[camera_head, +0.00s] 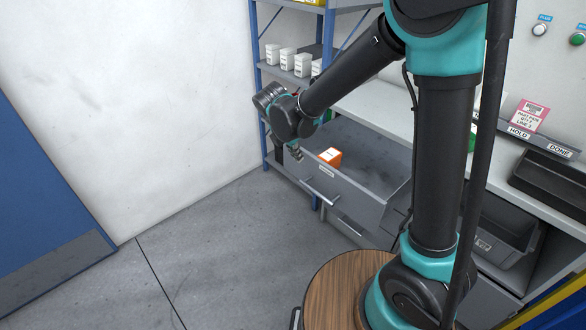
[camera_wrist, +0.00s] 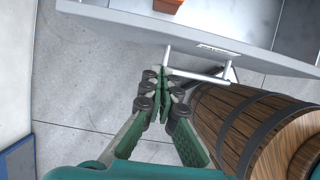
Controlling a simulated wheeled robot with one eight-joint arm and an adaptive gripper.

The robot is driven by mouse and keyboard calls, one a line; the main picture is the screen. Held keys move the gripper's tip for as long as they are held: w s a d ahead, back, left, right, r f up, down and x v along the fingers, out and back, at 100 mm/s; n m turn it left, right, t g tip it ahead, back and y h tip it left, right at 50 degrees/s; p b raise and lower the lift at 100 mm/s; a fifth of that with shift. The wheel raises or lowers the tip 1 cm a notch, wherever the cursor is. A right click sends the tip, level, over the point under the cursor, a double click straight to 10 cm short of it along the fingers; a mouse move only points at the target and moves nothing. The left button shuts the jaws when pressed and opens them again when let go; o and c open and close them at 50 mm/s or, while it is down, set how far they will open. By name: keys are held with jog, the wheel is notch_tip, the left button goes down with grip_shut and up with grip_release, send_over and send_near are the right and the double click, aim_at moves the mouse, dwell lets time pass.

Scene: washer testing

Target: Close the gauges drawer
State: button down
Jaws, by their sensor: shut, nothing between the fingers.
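The open grey drawer (camera_head: 375,207) stands pulled out below the worktop, with an orange box (camera_head: 330,156) inside near its left end. Its label is too small to read. The drawer's front panel (camera_wrist: 130,26) and its bar handle (camera_wrist: 196,73) show in the wrist view, with the box (camera_wrist: 167,5) at the top edge. My gripper (camera_head: 298,155) is outside the drawer by the left end of its front. In the wrist view my gripper (camera_wrist: 160,76) is shut and empty, its tips close to the handle's left end; I cannot tell whether they touch.
Another drawer (camera_head: 345,223) sits below and looks closed. A blue-framed shelf (camera_head: 260,100) with white boxes (camera_head: 288,59) stands behind my gripper. A dark bin (camera_head: 500,235) is under the worktop at right. The floor (camera_head: 225,235) to the left is clear.

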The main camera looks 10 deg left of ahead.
aim_at(305, 170)
jog(key=x, duration=0.9)
jog(key=shift+w+d+f, duration=0.1)
jog(key=shift+w+f, duration=0.05)
jog(key=shift+f, duration=0.2)
jog(key=w+d, duration=0.6)
jog(key=w, duration=0.1)
jog(key=w+d, duration=0.6)
jog(key=w, duration=0.2)
jog(key=w+d, duration=0.6)
jog(key=w, duration=0.2)
jog(key=shift+w+d, duration=0.3)
jog(key=shift+w, duration=0.1)
jog(key=shift+w+r, duration=0.1)
jog(key=shift+r, duration=0.05)
jog(key=shift+r, duration=0.1)
